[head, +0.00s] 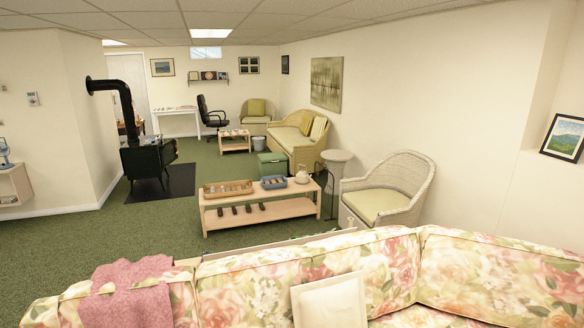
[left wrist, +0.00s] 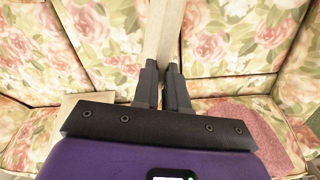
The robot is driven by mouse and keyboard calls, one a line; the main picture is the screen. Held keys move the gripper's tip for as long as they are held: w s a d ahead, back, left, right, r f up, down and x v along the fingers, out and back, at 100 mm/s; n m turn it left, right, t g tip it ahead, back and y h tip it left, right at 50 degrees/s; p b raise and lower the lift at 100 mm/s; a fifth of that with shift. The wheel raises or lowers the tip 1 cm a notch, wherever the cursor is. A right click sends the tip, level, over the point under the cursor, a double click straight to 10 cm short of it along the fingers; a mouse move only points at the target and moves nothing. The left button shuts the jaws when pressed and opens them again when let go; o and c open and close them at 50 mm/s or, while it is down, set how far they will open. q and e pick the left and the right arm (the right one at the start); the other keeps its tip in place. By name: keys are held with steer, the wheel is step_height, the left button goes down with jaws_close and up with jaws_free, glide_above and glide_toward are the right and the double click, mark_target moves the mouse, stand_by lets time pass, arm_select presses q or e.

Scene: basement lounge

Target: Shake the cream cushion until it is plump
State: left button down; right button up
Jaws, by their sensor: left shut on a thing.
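The cream cushion (head: 330,301) shows in the head view at the bottom centre, a square with a piped border in front of the floral sofa back, cut off by the frame's lower edge. In the left wrist view my left gripper (left wrist: 163,85) has its two dark fingers close together on a pale cream strip, the cream cushion (left wrist: 168,30) seen edge-on and running up out of the frame. My left gripper does not show in the head view. My right gripper is in neither view.
The floral sofa (head: 250,282) spans the bottom of the head view, with a pink throw (head: 130,292) over its left part. Another cream patch (left wrist: 72,105) shows at left in the wrist view. Beyond stand a low wooden table (head: 262,213) and a wicker armchair (head: 392,190).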

arm_select(q)
steer(key=shift+w+r, duration=0.15)
steer(key=shift+r, duration=1.05)
steer(key=shift+w+r, duration=0.15)
steer(key=shift+r, duration=1)
steer(key=f, duration=0.3)
steer(key=s+f, duration=0.1)
steer(key=f, duration=0.1)
steer(key=shift+w+r, duration=0.1)
steer(key=shift+w, duration=0.2)
steer(key=shift+s+r, duration=0.1)
steer(key=shift+s, duration=0.05)
